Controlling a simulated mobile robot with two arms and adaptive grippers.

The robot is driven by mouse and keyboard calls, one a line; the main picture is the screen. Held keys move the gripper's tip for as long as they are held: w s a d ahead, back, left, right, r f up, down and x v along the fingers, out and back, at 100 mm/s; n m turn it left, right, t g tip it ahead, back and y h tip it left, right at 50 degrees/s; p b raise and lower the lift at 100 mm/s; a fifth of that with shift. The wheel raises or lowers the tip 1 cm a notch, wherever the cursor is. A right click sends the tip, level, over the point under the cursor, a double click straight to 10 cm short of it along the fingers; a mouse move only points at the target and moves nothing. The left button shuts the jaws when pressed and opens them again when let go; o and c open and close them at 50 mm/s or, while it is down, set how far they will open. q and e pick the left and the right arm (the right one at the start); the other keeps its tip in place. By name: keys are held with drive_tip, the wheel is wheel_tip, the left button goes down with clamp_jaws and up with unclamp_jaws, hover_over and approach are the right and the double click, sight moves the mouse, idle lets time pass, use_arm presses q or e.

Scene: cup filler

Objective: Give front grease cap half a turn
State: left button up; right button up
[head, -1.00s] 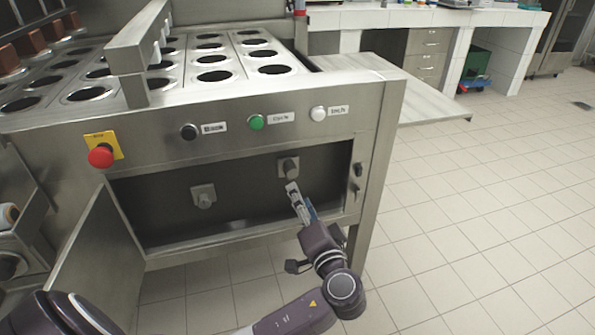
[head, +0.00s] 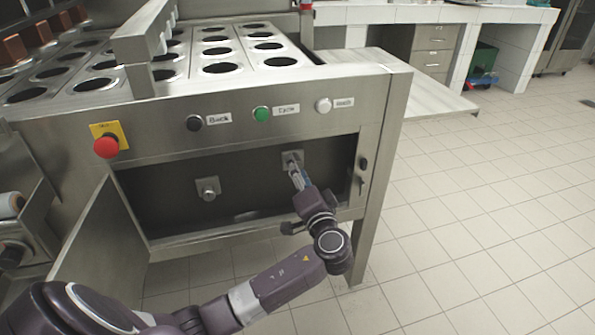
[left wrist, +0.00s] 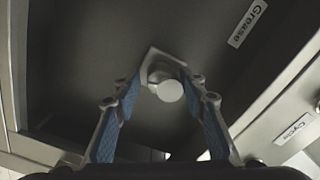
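Two grey round caps on square plates sit on the back wall of the open compartment under the machine top: a left cap (head: 208,190) and a right cap (head: 292,158). My left gripper (head: 298,178) is inside the compartment, just in front of the right cap and partly covering it. In the left wrist view, a pale round cap (left wrist: 170,89) on its plate shows between the tips of the two blue-padded fingers (left wrist: 163,84). The fingers are apart; I see no contact with the cap. My right gripper is not in view.
The compartment door (head: 103,235) hangs open at the left. Above are a red stop button (head: 106,147), a black button (head: 194,123), a green button (head: 261,114) and a white button (head: 323,105). A "Grease" label (left wrist: 248,24) shows in the wrist view. Floor at right is clear.

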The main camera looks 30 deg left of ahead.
use_arm(q)
clamp_jaws()
drive_tip(key=m+p, duration=0.3)
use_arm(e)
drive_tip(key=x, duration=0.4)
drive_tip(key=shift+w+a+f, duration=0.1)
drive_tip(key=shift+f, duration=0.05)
use_arm(q)
drive_tip(key=shift+o, duration=0.9)
unclamp_jaws()
